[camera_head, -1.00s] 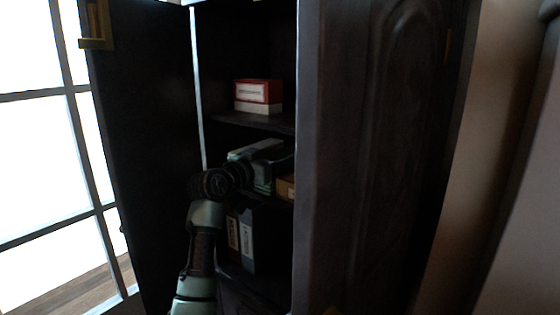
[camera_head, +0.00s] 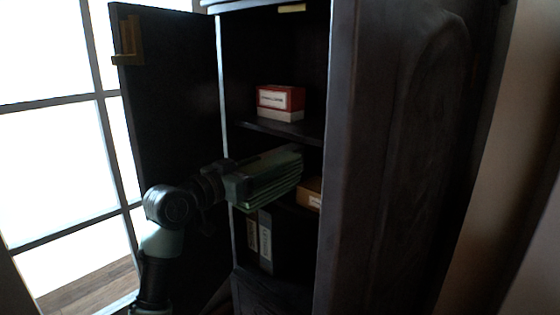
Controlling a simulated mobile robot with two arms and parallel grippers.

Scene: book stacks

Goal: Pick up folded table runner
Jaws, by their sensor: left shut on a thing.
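The folded table runner (camera_head: 277,181) looks like a green, layered stack at the mouth of the cabinet's middle shelf. My left arm comes in from the lower left, and my left gripper (camera_head: 236,184) is shut on the near left end of the runner. The fingertips are dark and partly hidden by the arm and cloth. The runner juts out toward the left, about level with the shelf. I cannot tell whether its far end still touches the shelf. My right gripper does not show.
The dark cabinet stands open, with its left door (camera_head: 178,110) swung out beside my arm and its right door (camera_head: 400,160) at right. A red and white box (camera_head: 280,102) sits on the upper shelf, a tan box (camera_head: 309,193) on the middle one. Binders (camera_head: 265,241) stand below.

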